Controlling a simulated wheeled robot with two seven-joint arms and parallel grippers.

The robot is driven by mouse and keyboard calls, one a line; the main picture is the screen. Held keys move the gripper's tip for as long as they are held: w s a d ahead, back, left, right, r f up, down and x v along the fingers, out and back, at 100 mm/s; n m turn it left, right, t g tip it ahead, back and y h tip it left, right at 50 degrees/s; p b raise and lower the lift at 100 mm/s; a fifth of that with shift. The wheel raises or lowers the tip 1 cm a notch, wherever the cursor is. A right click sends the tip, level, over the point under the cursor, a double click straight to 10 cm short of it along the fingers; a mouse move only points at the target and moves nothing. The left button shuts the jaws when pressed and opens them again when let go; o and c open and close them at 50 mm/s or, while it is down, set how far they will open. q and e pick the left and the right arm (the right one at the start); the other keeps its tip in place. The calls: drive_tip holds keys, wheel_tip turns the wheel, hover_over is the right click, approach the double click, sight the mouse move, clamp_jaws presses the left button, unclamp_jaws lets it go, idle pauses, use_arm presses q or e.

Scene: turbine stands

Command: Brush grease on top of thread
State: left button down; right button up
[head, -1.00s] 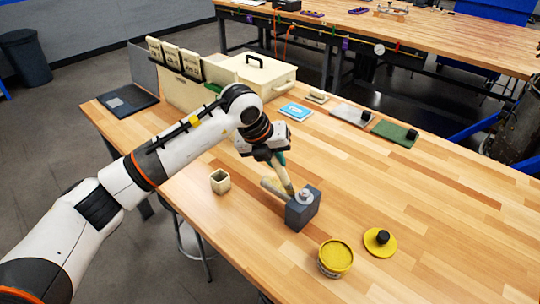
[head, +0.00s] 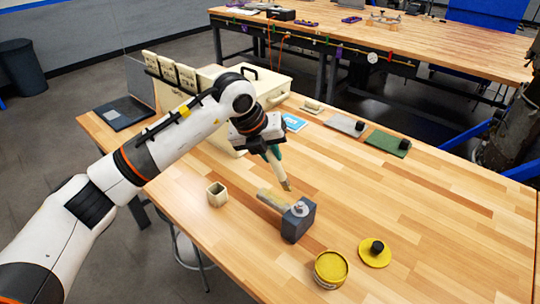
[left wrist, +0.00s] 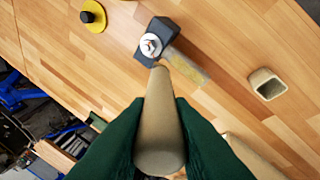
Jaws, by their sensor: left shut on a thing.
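My left gripper (head: 273,156) has green fingers shut on a tan-handled brush (head: 282,176). The brush hangs tilted, tip down, above and just behind the block. In the left wrist view the brush (left wrist: 158,130) lies between the green fingers, its tip over the block's edge. The dark grey block (head: 296,226) stands on the table. A pale round fitting with a stub (head: 299,208), seemingly the thread, is on it; it also shows in the left wrist view (left wrist: 151,45). A round tin of yellow grease (head: 331,266) stands open in front. My right gripper is out of view.
A yellow lid with a black knob (head: 375,252) lies right of the tin. A small beige cup (head: 217,194) stands left of the block. A pale bar (head: 272,200) extends from the block. Green (head: 388,143) and grey (head: 346,125) plates lie behind; the right tabletop is clear.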

use_arm(q)
drive_tip(key=shift+r+p, duration=0.45)
drive_tip(key=shift+r, duration=1.05)
